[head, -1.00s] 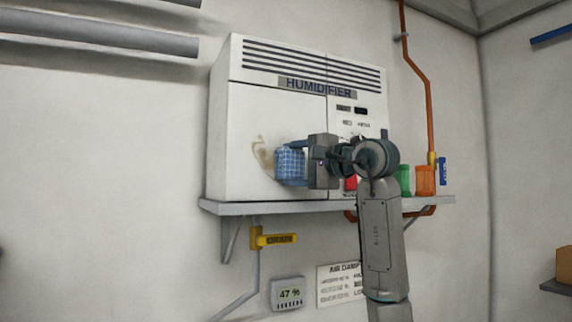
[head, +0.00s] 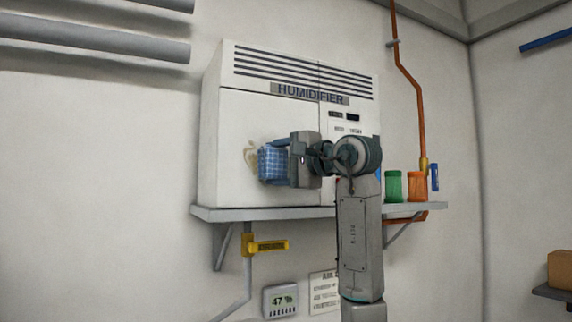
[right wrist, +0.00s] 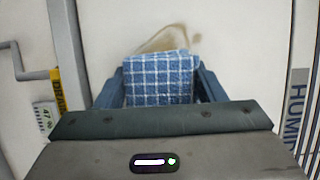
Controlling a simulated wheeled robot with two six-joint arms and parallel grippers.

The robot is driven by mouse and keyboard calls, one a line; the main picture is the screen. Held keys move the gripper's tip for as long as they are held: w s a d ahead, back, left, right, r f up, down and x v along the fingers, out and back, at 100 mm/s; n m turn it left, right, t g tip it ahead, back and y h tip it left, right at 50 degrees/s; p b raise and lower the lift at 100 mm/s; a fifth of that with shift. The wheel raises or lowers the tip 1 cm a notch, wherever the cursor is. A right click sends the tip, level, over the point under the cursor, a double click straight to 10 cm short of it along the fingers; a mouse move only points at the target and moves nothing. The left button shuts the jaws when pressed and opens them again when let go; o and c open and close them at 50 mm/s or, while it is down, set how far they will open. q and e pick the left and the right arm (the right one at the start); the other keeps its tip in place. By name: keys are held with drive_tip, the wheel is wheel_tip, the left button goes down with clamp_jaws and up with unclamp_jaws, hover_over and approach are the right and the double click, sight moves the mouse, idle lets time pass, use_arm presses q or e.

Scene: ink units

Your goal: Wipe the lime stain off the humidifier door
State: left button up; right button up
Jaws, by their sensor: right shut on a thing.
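The white humidifier (head: 225,120) stands on a grey wall shelf. A tan lime stain (head: 250,155) shows on its left door, just left of a blue checked cloth (head: 274,165). My right gripper (head: 284,163) is shut on the cloth and holds it at the door over part of the stain. In the right wrist view the cloth (right wrist: 160,80) sits between the two fingers (right wrist: 160,92), and the stain (right wrist: 170,38) shows past its edge. I cannot tell whether the cloth touches the door. My left gripper is not in view.
The shelf (head: 240,215) also holds a green jar (head: 393,186) and an orange jar (head: 416,186) at right. An orange pipe (head: 408,70) runs down the wall. A yellow valve handle (head: 268,246) and a humidity meter (head: 280,301) are below the shelf.

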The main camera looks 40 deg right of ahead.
drive_tip(key=shift+w+a, duration=0.25)
drive_tip(key=shift+a, duration=0.85)
drive_tip(key=shift+w+a, duration=0.3)
drive_tip(key=shift+a, duration=0.75)
drive_tip(key=shift+w+a, duration=0.25)
drive_tip(key=shift+a, duration=0.85)
drive_tip(key=shift+a+r, duration=0.2)
drive_tip(key=shift+r, duration=0.15)
drive_tip(key=shift+d+r, duration=0.2)
drive_tip(key=shift+r, duration=0.3)
drive_tip(key=shift+s+d, duration=1.2)
drive_tip(key=shift+d, duration=3.8)
drive_tip(key=s, duration=0.2)
drive_tip(key=s+a, duration=0.1)
drive_tip(key=s, duration=0.2)
drive_tip(key=shift+a, duration=0.2)
drive_tip(key=shift+s+a, duration=0.25)
drive_tip(key=shift+s, duration=0.1)
